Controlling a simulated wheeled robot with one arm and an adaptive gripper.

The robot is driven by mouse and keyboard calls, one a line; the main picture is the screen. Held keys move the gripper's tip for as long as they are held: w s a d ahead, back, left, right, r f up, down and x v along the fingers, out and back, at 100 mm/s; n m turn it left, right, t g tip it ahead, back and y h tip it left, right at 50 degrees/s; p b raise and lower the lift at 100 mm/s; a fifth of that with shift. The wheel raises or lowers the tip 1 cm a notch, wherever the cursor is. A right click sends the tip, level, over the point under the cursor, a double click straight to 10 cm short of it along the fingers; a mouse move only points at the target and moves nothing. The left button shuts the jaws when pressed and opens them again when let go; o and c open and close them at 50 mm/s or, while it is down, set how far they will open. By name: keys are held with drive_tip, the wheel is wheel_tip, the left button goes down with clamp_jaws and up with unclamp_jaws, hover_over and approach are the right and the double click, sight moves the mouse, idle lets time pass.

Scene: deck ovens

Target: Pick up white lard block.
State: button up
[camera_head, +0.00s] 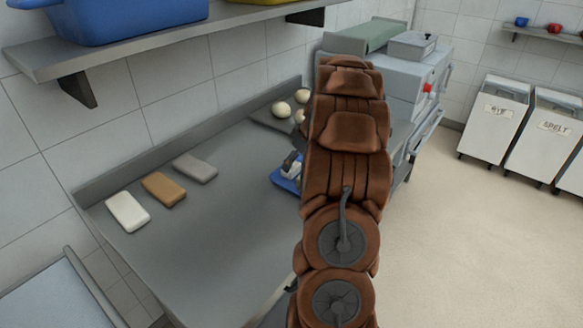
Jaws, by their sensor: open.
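The white lard block (127,212) lies flat on the grey metal worktop (215,240), near its left end. A brown block (163,189) and a grey block (195,168) lie beside it in a slanting row, with small gaps between them. My brown padded arm rises through the middle of the view, well to the right of the blocks. I cannot make out my gripper; the arm seems to hide it. Nothing covers the white block.
Pale dough balls (281,109) sit at the worktop's back. A blue item (286,181) is partly hidden by my arm. A wall shelf (150,45) with a blue tub (130,18) overhangs the back left. White bins (495,115) stand right; the floor (470,240) is clear.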

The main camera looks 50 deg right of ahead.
drive_tip(key=shift+p+x, duration=0.6)
drive_tip(key=shift+x, duration=1.3)
drive_tip(key=shift+c, duration=0.4)
drive_tip(key=c, duration=1.2)
